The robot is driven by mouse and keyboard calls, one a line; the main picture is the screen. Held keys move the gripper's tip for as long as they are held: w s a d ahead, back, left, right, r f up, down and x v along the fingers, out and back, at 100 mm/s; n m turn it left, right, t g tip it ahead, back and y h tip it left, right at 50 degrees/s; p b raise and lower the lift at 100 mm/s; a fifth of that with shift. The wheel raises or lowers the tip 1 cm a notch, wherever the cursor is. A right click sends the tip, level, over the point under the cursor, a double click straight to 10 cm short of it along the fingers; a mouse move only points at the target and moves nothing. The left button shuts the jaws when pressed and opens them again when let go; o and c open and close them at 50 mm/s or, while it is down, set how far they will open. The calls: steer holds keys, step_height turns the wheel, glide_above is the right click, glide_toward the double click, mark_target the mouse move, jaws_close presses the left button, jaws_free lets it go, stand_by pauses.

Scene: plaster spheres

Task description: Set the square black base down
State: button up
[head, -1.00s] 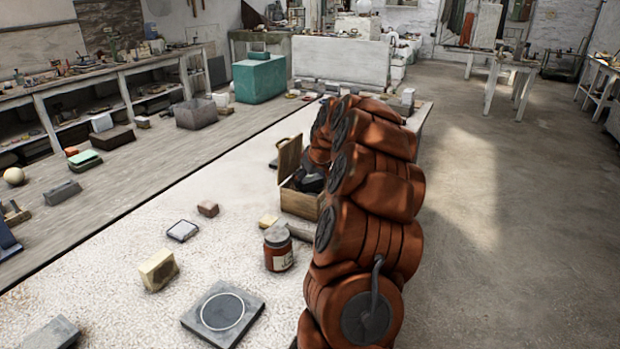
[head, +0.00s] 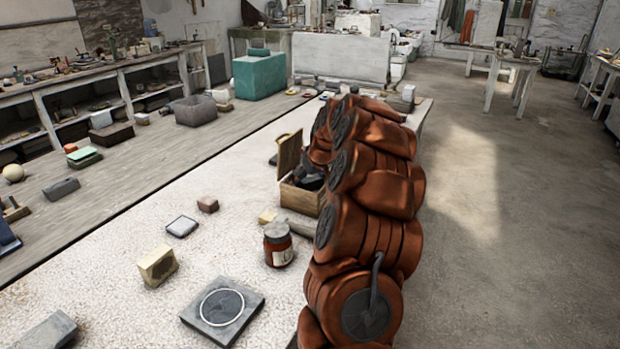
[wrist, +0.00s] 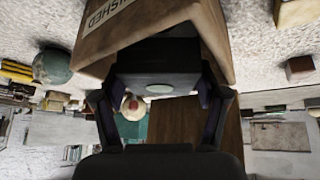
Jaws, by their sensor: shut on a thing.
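The square black base (wrist: 158,72) is a dark block with a pale round spot on its near face, in the wrist view. My gripper (wrist: 160,95) is shut on it, with a finger at each side. The base is at the mouth of a wooden box (wrist: 95,50) with lettering on its wall; I cannot tell whether it touches the box. In the head view the wooden box (head: 300,200) stands on the pale tabletop with its lid raised. My gripper (head: 312,180) is over or in it, mostly hidden by my arm, and the base cannot be made out there.
A red-brown jar (head: 278,246) stands close in front of the box. A grey square slab with a pale ring (head: 222,311), a cream block (head: 158,266), a small tile (head: 181,227) and a brown block (head: 208,204) lie on the table. Bare tabletop lies between them.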

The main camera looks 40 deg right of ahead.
steer(key=shift+f+b, duration=0.3)
steer(key=shift+f, duration=0.3)
steer(key=o, duration=1.8)
steer(key=shift+f, duration=0.1)
steer(key=shift+a+f, duration=0.1)
steer(key=shift+a, duration=0.05)
steer(key=shift+r, duration=2.15)
